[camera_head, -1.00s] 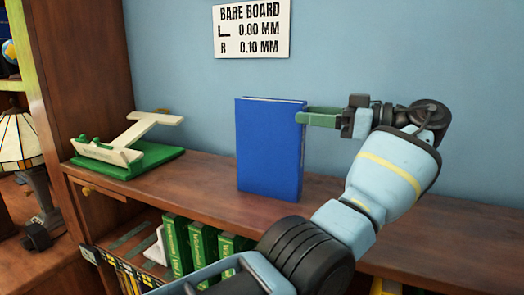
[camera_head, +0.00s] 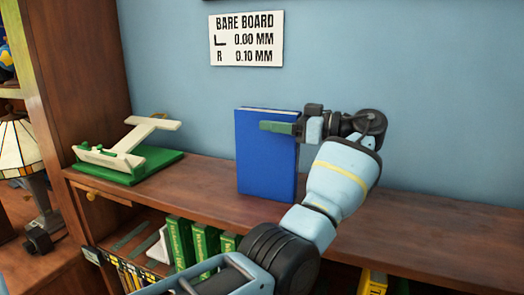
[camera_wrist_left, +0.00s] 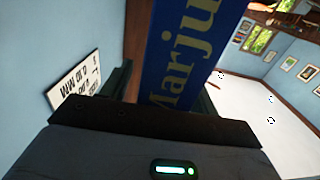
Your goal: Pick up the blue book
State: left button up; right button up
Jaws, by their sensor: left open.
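The blue book (camera_head: 265,165) stands upright on the wooden shelf top, its broad blue cover facing the head camera. In the left wrist view, the book's spine (camera_wrist_left: 185,50) with large yellow letters rises between the fingers. My left gripper (camera_head: 268,126) reaches in from the right at the book's upper part. One green finger lies across the front of the cover; the other is hidden behind the book. The gripper is open around the book, and I cannot tell whether a finger touches it. My right gripper is not in view.
A white and green stand (camera_head: 125,160) sits on the shelf left of the book. Green books (camera_head: 180,243) and a yellow item (camera_head: 372,281) are on the level below. A sign (camera_head: 247,38) hangs on the blue wall. The shelf right of the book is clear.

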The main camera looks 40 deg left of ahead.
pick_arm(q)
jog(key=shift+a+f, duration=0.15)
jog(key=c, duration=1.3)
grip_shut()
jog(key=shift+r, duration=0.2)
